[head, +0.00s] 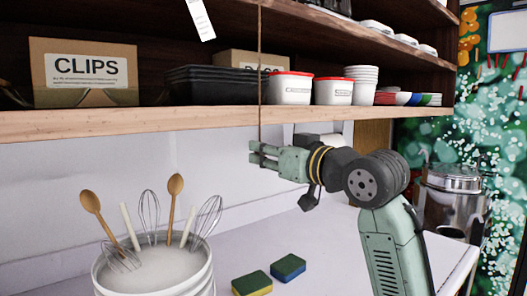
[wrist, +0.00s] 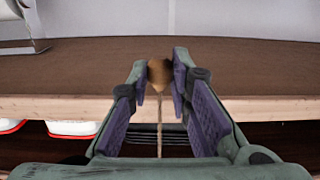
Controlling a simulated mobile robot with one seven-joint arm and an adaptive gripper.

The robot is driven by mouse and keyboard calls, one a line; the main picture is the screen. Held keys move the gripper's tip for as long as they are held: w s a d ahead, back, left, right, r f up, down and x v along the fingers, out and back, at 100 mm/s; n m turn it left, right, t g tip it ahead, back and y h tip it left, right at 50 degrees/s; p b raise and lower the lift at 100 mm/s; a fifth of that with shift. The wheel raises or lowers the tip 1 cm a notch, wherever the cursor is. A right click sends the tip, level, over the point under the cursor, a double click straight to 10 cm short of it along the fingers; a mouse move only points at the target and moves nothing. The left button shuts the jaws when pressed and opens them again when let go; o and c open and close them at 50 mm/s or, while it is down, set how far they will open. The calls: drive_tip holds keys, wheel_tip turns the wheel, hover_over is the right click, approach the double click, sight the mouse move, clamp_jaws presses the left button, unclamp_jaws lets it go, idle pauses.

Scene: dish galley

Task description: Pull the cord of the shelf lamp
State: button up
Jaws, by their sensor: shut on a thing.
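A thin brown cord (head: 260,75) hangs down in front of the shelf in the head view. Its lower end meets my gripper (head: 258,155), which is just below the lower shelf's front edge. In the wrist view a brown knob (wrist: 159,74) at the cord's end sits between the fingertips of my gripper (wrist: 166,78). The gripper is shut on it. The cord runs from the knob back between the fingers toward the camera. The lamp itself is not visible in either view.
The wooden shelf (head: 110,122) carries a CLIPS box (head: 83,72), black trays (head: 212,85) and white tubs (head: 292,88). Below, on the pale counter (head: 325,235), stand a white bucket (head: 205,285) of utensils and two sponges (head: 288,267).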

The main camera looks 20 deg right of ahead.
drive_tip(key=shift+f, duration=0.45)
drive_tip(key=shift+r, duration=0.1)
drive_tip(key=shift+r+p, duration=0.35)
drive_tip(key=shift+r, duration=0.1)
drive_tip(key=o, duration=1.1)
